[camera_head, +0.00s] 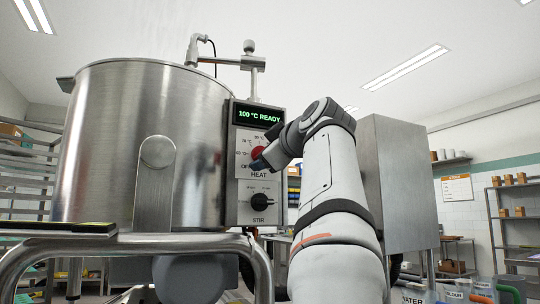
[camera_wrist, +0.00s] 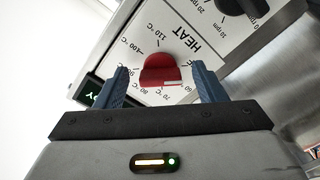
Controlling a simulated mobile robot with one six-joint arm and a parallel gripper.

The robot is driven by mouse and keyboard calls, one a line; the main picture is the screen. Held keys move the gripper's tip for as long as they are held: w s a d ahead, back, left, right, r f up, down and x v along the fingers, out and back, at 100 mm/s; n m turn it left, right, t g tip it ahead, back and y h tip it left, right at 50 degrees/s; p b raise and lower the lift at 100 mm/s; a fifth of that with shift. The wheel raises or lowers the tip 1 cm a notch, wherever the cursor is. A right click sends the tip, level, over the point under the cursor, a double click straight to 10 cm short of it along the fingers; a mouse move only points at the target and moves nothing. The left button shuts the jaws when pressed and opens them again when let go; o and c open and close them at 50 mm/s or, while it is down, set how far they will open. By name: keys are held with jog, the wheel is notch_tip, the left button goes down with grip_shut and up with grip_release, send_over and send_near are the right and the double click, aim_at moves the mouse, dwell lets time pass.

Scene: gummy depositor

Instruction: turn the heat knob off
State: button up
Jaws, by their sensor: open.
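The red heat knob (camera_head: 257,153) sits on the white dial of the control panel, above the word HEAT. In the wrist view the knob (camera_wrist: 159,69) lies between my two blue fingers, with a white mark on its lower edge near the 60 and 70 °C labels; its exact setting is hard to tell. My gripper (camera_wrist: 160,72) is open, one finger on each side of the knob, with gaps visible. In the head view my gripper (camera_head: 263,162) partly covers the dial's lower right. The display (camera_head: 258,115) reads 100 °C READY.
The black stir knob (camera_head: 259,202) is just below the heat dial. A large steel kettle (camera_head: 120,130) stands left of the panel, with a tubular rail (camera_head: 150,243) in front. A steel cabinet (camera_head: 395,180) stands behind my arm on the right.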

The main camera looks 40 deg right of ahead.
jog(key=v, duration=0.7)
jog(key=shift+s, duration=0.15)
dwell(0.3)
